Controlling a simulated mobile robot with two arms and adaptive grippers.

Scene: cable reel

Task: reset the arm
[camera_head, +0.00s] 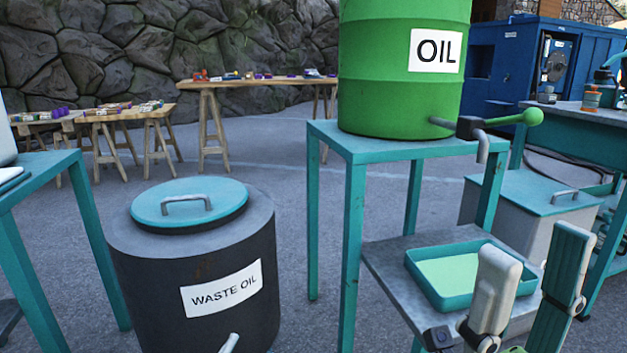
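My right gripper (535,243) is at the lower right edge. Its two fingers, one pale grey and one dark green, point up and stand apart with nothing held between them. It is in front of the teal tray (418,262) on the lower shelf of the teal stand (355,220) and partly hides the tray. I cannot tell how far it is from the tray. My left gripper is not in view.
A green oil drum (390,85) with a green-knobbed tap (532,117) stands on the stand. A dark waste oil barrel (150,285) with a teal lid (165,205) stands left. A grey box (490,205) is behind. Open floor (260,160) lies beyond the barrel.

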